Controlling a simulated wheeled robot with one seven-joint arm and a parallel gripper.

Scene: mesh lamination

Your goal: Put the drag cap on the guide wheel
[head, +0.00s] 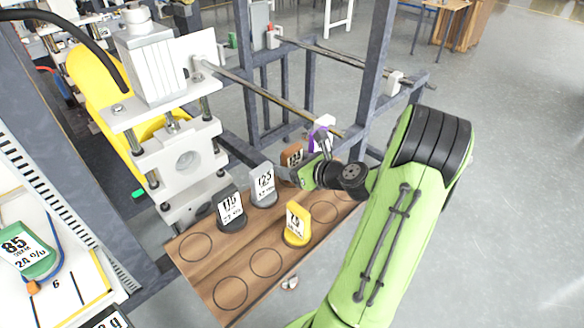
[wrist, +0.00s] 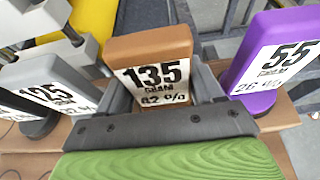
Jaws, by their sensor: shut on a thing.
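My gripper (wrist: 162,92) is shut on the brown tag (wrist: 152,55), which bears the label 135 and 62 %. The grey fingers lie on either side of it. In the head view my gripper (head: 291,174) is over the far side of the wooden board (head: 210,268), and the brown tag (head: 291,154) shows partly behind it. I cannot tell from these frames whether the tag is clear of the board. I cannot pick out a drag cap or a guide wheel for certain in either view.
A light grey 125 tag (head: 263,184), a dark grey tag (head: 230,206) and a yellow tag (head: 297,222) stand on the board. Several ringed places are empty. A press (head: 180,160) and frame posts (head: 372,75) stand behind.

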